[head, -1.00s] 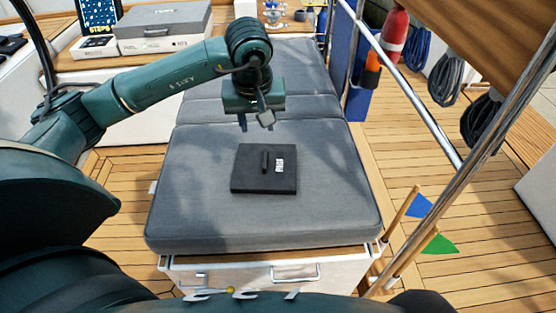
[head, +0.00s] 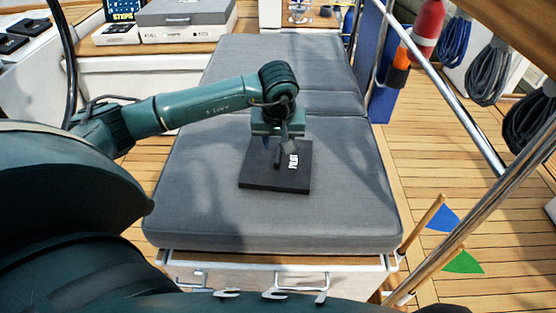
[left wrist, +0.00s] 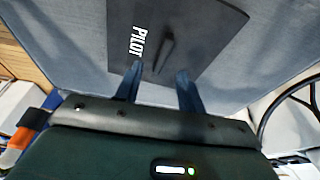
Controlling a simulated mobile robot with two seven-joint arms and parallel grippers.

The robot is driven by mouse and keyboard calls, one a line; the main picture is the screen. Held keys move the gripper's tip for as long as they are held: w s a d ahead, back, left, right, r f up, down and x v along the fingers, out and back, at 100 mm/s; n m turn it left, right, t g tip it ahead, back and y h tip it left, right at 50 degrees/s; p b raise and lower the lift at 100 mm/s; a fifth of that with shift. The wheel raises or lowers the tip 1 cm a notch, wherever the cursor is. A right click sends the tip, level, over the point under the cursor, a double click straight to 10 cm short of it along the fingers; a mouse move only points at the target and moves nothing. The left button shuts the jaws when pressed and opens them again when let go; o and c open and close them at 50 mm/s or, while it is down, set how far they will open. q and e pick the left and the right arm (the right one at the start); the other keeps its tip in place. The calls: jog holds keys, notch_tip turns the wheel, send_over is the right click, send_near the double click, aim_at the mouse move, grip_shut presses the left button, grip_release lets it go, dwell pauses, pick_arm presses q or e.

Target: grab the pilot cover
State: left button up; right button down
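The pilot cover (head: 268,178) is a flat, dark square with white lettering and a raised handle on top. It lies on the grey cushion (head: 200,215). It also shows in the left wrist view (left wrist: 200,38), with the word PILOT and its handle (left wrist: 165,52) in sight. My left gripper (head: 283,158) is above the cover and partly hides it in the head view. In the left wrist view its two fingers (left wrist: 157,85) are apart with nothing between them, pointing toward the handle. My right gripper is in neither view.
A metal rail (head: 445,90) slants along the right side. A red cylinder (head: 428,25) and rope coils (head: 487,75) hang at the upper right. Boxes (head: 180,20) sit at the back left. The cushion around the cover is clear.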

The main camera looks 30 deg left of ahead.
aim_at(278, 154)
pick_arm(q)
jog(key=x, duration=0.4)
jog(key=shift+s+f, duration=0.2)
jog(key=shift+f, duration=0.1)
jog(key=shift+c, duration=0.2)
grip_shut()
